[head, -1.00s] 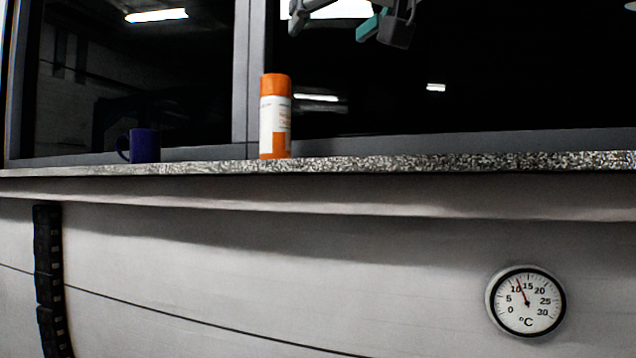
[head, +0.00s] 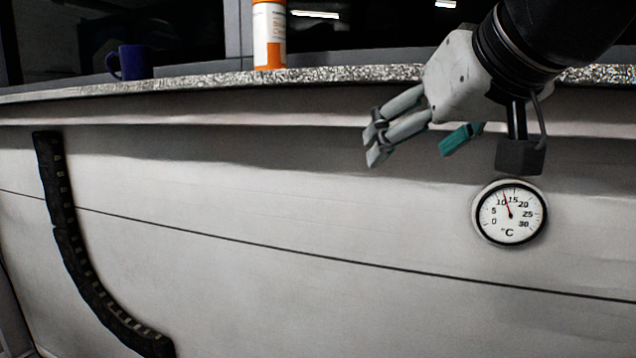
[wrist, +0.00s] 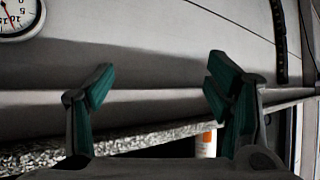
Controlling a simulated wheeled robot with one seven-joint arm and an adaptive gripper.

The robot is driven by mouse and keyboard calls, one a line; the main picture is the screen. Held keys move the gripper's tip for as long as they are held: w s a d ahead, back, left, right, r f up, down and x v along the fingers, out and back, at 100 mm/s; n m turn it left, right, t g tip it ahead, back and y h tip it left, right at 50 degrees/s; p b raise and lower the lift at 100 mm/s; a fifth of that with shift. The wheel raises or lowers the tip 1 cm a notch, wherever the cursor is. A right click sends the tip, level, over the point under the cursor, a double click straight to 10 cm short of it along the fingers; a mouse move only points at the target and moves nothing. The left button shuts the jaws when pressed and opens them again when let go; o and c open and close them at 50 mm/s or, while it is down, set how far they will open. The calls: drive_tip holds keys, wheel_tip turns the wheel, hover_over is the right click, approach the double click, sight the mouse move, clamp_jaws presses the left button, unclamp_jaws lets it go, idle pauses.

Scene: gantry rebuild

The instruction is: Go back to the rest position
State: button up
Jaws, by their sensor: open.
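My gripper (head: 412,142) hangs in front of the pale wall below the ledge, in the right half of the head view. It points to the lower left, above and left of the round dial. In the wrist view my gripper (wrist: 160,90) shows two teal-padded fingers spread well apart with nothing between them. The orange and white bottle (head: 269,35) stands on the speckled ledge, its top cut off by the head view's edge. In the wrist view part of the bottle (wrist: 206,143) shows behind a finger.
A dark blue mug (head: 135,62) stands on the speckled ledge (head: 190,80) at the left. A round thermometer (head: 509,214) hangs on the wall close to my gripper. A dark cable chain (head: 72,235) runs down the wall at the left. The wall between is clear.

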drive_tip(key=s+d+f+m+g+h, duration=0.1)
drive_tip(key=s+d+f+g, duration=0.1)
drive_tip(key=s+f, duration=0.3)
drive_tip(key=s+d+f+g+h, duration=0.1)
drive_tip(key=s+f, duration=0.4)
drive_tip(key=f, duration=0.6)
drive_tip(key=s+d+f+m+g, duration=0.1)
drive_tip(key=s+d+f+g, duration=0.2)
drive_tip(key=f, duration=0.6)
drive_tip(key=shift+s+d+m+h, duration=0.3)
drive_tip(key=shift+s+d+h, duration=0.1)
drive_tip(key=shift+s+d, duration=0.7)
